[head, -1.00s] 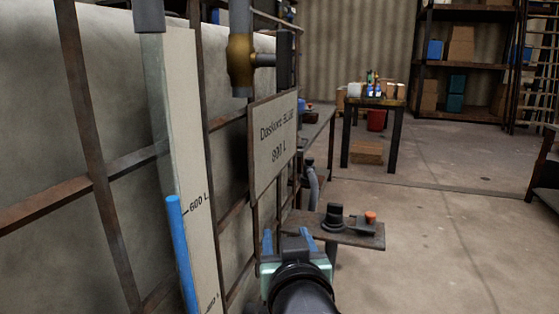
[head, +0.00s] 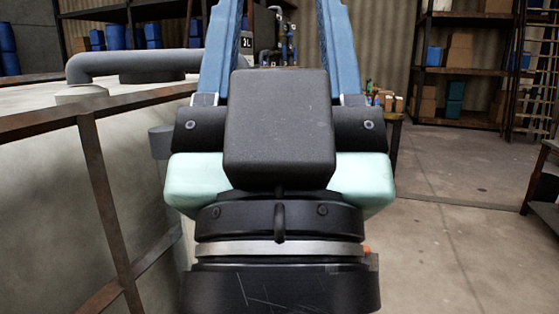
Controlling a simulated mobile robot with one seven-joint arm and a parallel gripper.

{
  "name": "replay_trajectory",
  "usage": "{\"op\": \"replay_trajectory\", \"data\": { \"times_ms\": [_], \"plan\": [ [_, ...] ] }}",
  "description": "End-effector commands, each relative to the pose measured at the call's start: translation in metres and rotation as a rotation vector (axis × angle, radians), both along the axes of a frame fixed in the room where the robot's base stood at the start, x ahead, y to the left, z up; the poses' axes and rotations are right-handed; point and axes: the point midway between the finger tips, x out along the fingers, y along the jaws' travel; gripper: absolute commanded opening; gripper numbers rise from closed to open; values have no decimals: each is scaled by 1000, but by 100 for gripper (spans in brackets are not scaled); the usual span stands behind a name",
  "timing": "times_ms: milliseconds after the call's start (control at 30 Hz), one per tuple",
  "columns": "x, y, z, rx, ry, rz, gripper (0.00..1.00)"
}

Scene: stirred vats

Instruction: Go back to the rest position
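My gripper (head: 280,12) fills the middle of the head view, close to the camera. Its two blue fingers point up and away and stand wide apart, with only background between them. Their tips reach the top edge of the picture, so the very ends may be cut off. The black and pale green gripper body hides much of what lies behind it. No object shows in its grasp.
A large pale vat (head: 50,180) with a rusty frame (head: 103,200) and a grey pipe (head: 130,64) stands close on the left. Shelves (head: 462,68) with boxes stand at the back right.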

Motion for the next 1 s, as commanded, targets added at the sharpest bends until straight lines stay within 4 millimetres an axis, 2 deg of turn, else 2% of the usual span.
{"op": "replay_trajectory", "data": {
  "times_ms": [33, 700, 833, 1000],
  "plan": [
    [0, 0, 32, 0, 1, 0, 56],
    [1, 1, 233, -1, 4, 2, 56],
    [1, 1, 263, -1, 4, 2, 56],
    [1, 1, 281, -1, 4, 2, 56]
  ]
}}
